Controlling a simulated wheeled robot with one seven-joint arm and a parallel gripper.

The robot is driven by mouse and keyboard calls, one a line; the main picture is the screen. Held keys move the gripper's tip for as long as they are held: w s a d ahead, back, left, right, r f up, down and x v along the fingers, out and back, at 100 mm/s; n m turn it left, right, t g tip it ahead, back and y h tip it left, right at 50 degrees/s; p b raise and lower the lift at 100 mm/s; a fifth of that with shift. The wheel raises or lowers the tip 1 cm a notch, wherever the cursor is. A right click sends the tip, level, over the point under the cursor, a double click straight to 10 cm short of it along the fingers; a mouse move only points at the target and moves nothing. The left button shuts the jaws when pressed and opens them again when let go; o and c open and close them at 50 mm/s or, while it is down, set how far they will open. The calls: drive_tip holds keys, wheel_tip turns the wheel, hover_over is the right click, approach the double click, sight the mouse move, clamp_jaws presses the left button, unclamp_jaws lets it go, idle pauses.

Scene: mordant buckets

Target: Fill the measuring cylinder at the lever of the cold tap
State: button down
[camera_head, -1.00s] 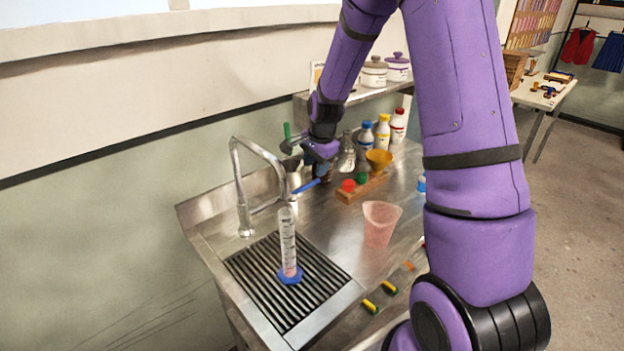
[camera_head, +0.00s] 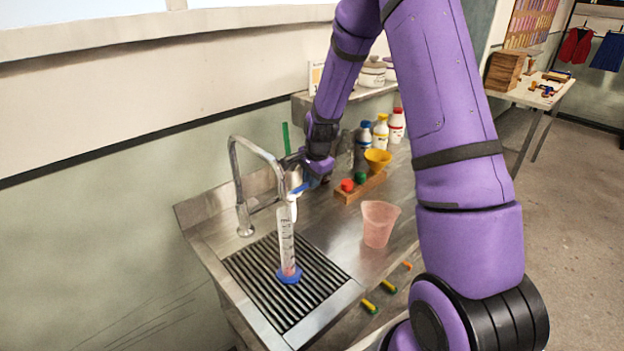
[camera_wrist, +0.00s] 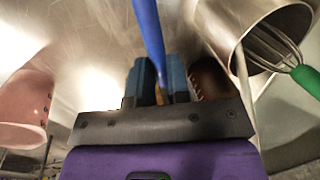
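The measuring cylinder (camera_head: 287,245) stands upright on the drain grid, below the spout of the steel tap (camera_head: 236,180). It is clear, with a blue foot and a reddish band near its bottom. I cannot make out a water stream. The tap's blue lever (camera_head: 299,189) points toward my gripper (camera_head: 314,178). In the wrist view the lever (camera_wrist: 149,35) runs down to my gripper (camera_wrist: 158,85), its tip overlapping the narrow gap between the two dark blue finger pads. I cannot tell whether the pads press on it.
A steel pot (camera_wrist: 262,35) with a green-handled whisk is close to my gripper's right in the wrist view. A pink beaker (camera_head: 379,224) stands on the counter right of the drain grid (camera_head: 250,265). A wooden rack (camera_head: 361,188), a yellow funnel (camera_head: 378,160) and bottles stand behind.

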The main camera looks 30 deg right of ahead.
drive_tip(key=shift+s+m, duration=0.9)
drive_tip(key=shift+m, duration=0.4)
drive_tip(key=c, duration=1.1)
unclamp_jaws()
wheel_tip(320, 180, up, 11)
drive_tip(key=s, duration=0.2)
drive_tip(key=shift+f, duration=0.2)
